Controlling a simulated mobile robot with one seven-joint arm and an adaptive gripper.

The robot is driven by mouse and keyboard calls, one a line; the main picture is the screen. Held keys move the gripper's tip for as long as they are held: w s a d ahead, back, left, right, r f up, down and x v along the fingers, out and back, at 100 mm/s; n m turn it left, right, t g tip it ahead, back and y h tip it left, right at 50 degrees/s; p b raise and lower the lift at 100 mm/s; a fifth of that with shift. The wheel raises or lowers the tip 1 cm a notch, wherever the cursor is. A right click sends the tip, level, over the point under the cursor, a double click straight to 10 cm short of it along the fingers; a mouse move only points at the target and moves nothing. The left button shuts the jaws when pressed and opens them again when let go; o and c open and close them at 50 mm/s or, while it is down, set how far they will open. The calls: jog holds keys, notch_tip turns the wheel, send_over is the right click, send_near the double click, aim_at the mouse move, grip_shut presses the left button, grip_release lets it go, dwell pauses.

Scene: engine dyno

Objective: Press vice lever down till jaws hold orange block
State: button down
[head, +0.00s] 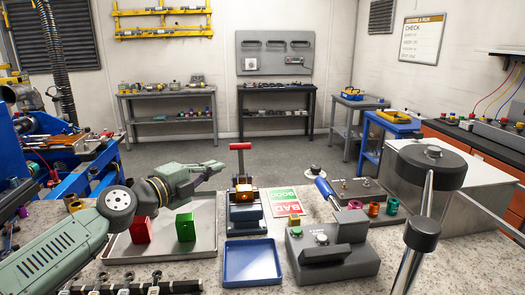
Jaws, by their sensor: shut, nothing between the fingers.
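The vice (247,223) stands on the bench near the middle of the head view. Its lever (240,147) has a red crossbar handle and stands upright behind the jaws. The orange block (246,195) sits at the top of the vice between the jaws; whether the jaws touch it is too small to tell. My gripper (222,166) is shut and empty, to the left of the lever and a little lower than its red handle in the picture. It is apart from the lever.
A metal tray (122,252) with a red block (142,229) and a green block (185,226) lies below my arm. An empty blue tray (252,263) lies in front of the vice. A grey fixture with a blue handle (326,188) and a red-green card (286,203) are to the right.

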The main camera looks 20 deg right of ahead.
aim_at(239, 155)
jog(key=x, duration=0.4)
jog(key=w+x, duration=0.1)
jog(key=x, duration=0.2)
jog(key=a+x, duration=0.1)
jog(key=x, duration=0.3)
jog(key=shift+w+d, duration=0.35)
jog(key=shift+w, duration=0.2)
jog(key=shift+w+d+f, duration=0.1)
jog(key=shift+w+d, duration=0.05)
jog(key=shift+w, duration=0.45)
jog(key=shift+w+d+f, duration=0.1)
jog(key=shift+w, duration=0.1)
